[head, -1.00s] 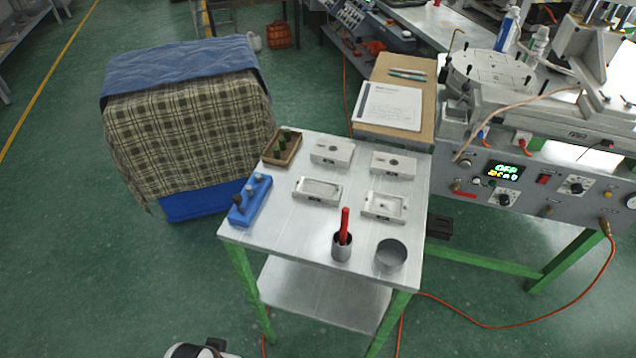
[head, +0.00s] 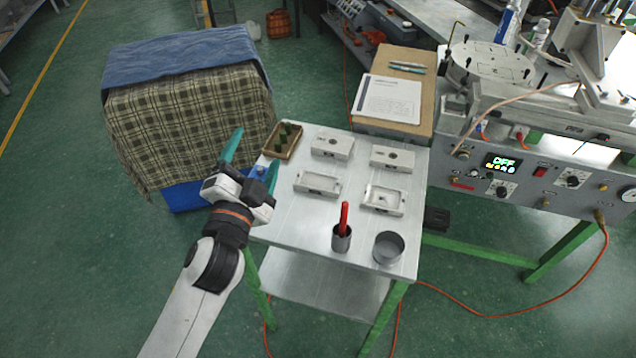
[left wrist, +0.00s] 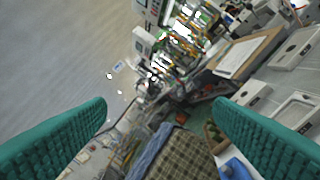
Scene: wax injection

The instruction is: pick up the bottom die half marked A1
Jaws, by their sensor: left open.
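Several light-grey die halves lie on the metal table (head: 290,225). Two blocks with a round hole stand at the back, one left (head: 332,146) and one right (head: 392,158). Two with shallow rectangular recesses lie in front, one left (head: 318,184) and one right (head: 384,199). Their markings are too small to read, so I cannot tell which is A1. My left gripper (head: 256,147) is open and empty above the table's left edge, left of the blocks. Its teal fingers are spread in the left wrist view (left wrist: 160,103). My right gripper is not in view.
A wooden tray (head: 270,150) with green pieces sits at the table's back left. My gripper mostly hides a blue holder. A grey cup with a red-handled tool (head: 342,238) and an empty grey cup (head: 388,248) stand in front. A cloth-covered stack (head: 180,120) is left.

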